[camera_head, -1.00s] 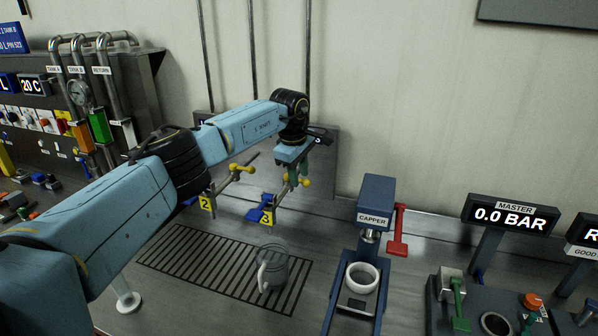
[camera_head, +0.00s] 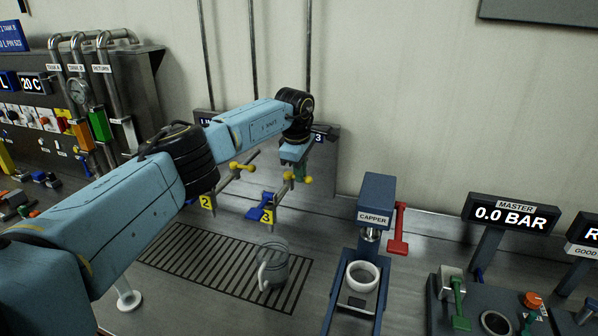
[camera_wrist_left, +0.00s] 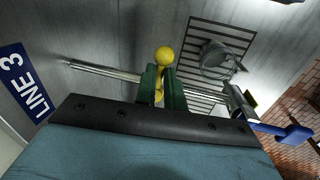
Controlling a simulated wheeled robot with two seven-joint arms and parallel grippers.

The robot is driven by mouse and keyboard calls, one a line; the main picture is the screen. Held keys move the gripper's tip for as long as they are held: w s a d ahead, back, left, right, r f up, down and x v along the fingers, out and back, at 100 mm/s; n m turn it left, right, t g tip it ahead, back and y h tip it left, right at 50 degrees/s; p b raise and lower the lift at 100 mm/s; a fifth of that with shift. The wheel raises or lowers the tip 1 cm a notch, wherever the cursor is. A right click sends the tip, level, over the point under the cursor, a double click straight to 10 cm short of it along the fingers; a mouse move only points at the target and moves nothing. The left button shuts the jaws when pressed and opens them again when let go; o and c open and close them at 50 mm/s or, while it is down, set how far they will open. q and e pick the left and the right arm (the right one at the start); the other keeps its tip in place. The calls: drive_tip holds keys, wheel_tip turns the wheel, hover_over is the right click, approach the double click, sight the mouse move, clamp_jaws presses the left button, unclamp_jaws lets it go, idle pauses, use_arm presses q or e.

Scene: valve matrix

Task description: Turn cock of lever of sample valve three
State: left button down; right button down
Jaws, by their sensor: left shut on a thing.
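Sample valve three has a yellow tag (camera_head: 267,216) marked 3 and a blue handle (camera_head: 256,211) at its lower end. Its upper lever, a yellow cock with round knobs (camera_head: 308,180), is at the left gripper. My left gripper (camera_head: 300,170) reaches down to it from above. In the left wrist view its green fingers (camera_wrist_left: 161,88) are shut on the yellow cock (camera_wrist_left: 163,57), one finger on each side, with one knob beyond the tips. The fingers hide part of the cock. My right gripper is not in view.
Valve two, with its yellow tag (camera_head: 206,202), stands just left. A blue capper (camera_head: 375,195) with a red lever (camera_head: 399,231) stands to the right. A LINE 3 sign (camera_wrist_left: 27,84) is close to the gripper.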

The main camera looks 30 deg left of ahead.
use_arm(q)
drive_tip(key=shift+w+d+n, duration=0.1)
drive_tip(key=shift+w+n, duration=0.1)
drive_tip(key=shift+n, duration=0.3)
drive_tip(key=c, duration=1.5)
unclamp_jaws()
drive_tip(key=shift+d, duration=0.1)
drive_tip(key=shift+r, duration=0.1)
drive_tip(key=shift+r, duration=0.3)
drive_tip(key=r, duration=0.4)
drive_tip(key=s+r+b, duration=0.1)
drive_tip(key=r, duration=0.3)
drive_tip(key=s+r, duration=0.1)
drive_tip(key=r, duration=0.3)
drive_tip(key=shift+s+d+r+b, duration=0.15)
drive_tip(key=shift+s+d+b, duration=0.1)
drive_tip(key=shift+b, duration=0.15)
